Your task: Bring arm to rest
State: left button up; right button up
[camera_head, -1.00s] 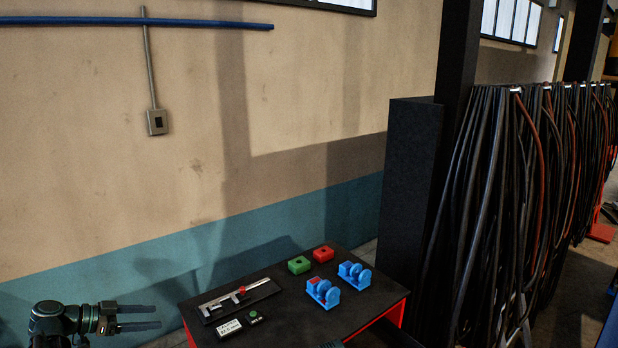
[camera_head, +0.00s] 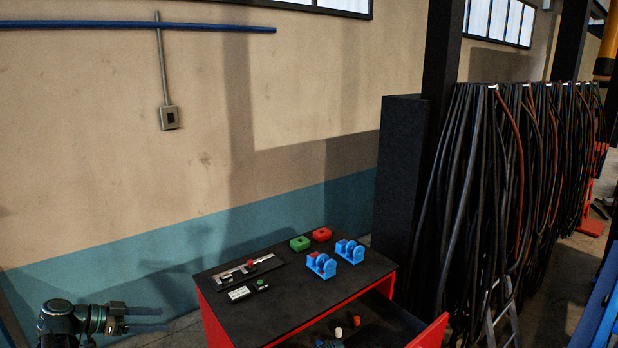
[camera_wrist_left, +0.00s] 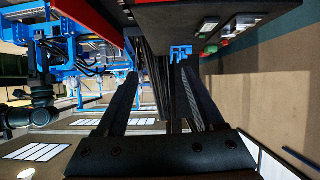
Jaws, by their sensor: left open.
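My left gripper (camera_head: 145,320) is at the lower left of the head view, left of the red cabinet and clear of it. Its two fingers are apart with nothing between them. In the left wrist view the open fingers of the left gripper (camera_wrist_left: 165,92) point away from the camera, with nothing held. My right gripper cannot be made out in the head view.
A red cabinet with a black top (camera_head: 290,300) bears a caliper (camera_head: 240,272), a green block (camera_head: 300,243), a red block (camera_head: 321,234) and two blue parts (camera_head: 321,265). Its drawer (camera_head: 432,335) is open, with small items inside. Cables (camera_head: 500,180) hang at right.

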pick_arm(q)
jog(key=s+d+f+n+g+y+b, duration=0.1)
jog(key=s+d+f+g+y+b, duration=0.15)
jog(key=d+f, duration=0.6)
jog(key=s+d+f+n+g+y+b, duration=0.15)
jog(key=d+f+g+b, duration=0.35)
jog(key=d, duration=0.7)
jog(key=s+d+f+n+y+b, duration=0.4)
jog(key=s+d+f+y+b, duration=0.3)
jog(key=s+d+f, duration=0.6)
jog(key=shift+s+d+y, duration=0.25)
jog(key=shift+s+y, duration=0.05)
jog(key=shift+s, duration=0.4)
pick_arm(e)
notch_tip(320, 180, down, 15)
jog(key=shift+w, duration=0.3)
jog(key=shift+r, duration=0.1)
